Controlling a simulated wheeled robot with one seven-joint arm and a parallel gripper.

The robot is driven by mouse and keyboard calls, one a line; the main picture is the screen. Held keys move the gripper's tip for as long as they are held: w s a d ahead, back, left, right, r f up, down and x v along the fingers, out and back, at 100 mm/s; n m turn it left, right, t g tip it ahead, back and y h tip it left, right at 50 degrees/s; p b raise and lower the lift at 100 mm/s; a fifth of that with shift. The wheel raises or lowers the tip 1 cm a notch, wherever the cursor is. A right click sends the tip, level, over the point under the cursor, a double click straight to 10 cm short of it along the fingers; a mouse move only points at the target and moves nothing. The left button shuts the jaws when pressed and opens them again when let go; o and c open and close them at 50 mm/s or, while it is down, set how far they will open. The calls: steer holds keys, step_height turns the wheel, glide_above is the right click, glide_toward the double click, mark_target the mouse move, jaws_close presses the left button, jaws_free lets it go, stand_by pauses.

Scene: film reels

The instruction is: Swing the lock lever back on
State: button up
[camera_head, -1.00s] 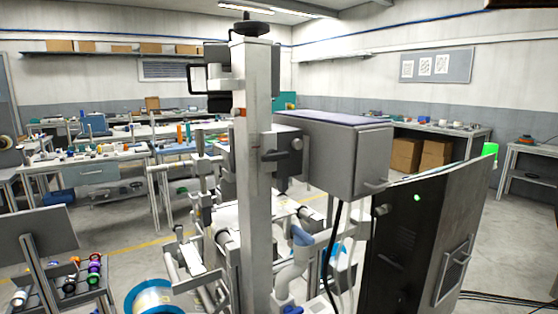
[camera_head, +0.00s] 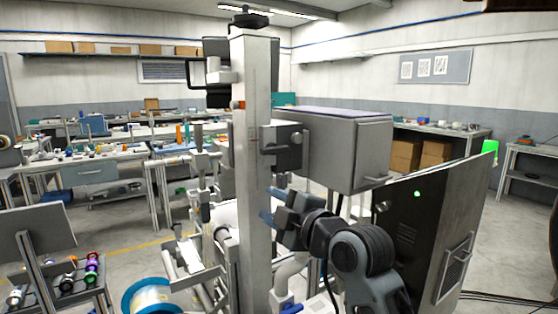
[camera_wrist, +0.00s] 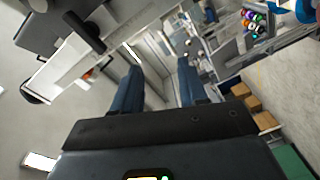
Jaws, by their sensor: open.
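A short dark handle (camera_head: 272,150) sticks out from the grey block (camera_head: 289,135) on the upright post (camera_head: 257,180); it may be the lock lever, but I cannot be sure. A dark bar-shaped handle (camera_wrist: 85,31) shows at the upper left of the wrist view, beyond my fingers. My gripper (camera_head: 267,204) is beside the post, below the block. In the wrist view my gripper (camera_wrist: 161,64) has its two blue fingers apart, with nothing held between them. Neither finger visibly touches the dark handle.
A large grey box (camera_head: 345,150) sits right of the post, above my arm. A black cabinet (camera_head: 445,225) stands at the right. A film reel (camera_head: 152,297) is low left of the post. Workbenches (camera_head: 90,175) stand farther back.

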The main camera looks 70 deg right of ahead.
mark_target(277, 151)
steer(key=s+d+r+n+h, duration=0.1)
steer(key=s+d+r+n, duration=0.25)
steer(key=d+r, duration=0.4)
steer(key=x, duration=0.5)
steer(key=p+x, duration=0.1)
steer(key=x, duration=0.2)
steer(key=shift+w+a+r, duration=0.2)
steer(key=shift+w+r, duration=0.05)
steer(key=shift+w, duration=0.1)
jaws_close()
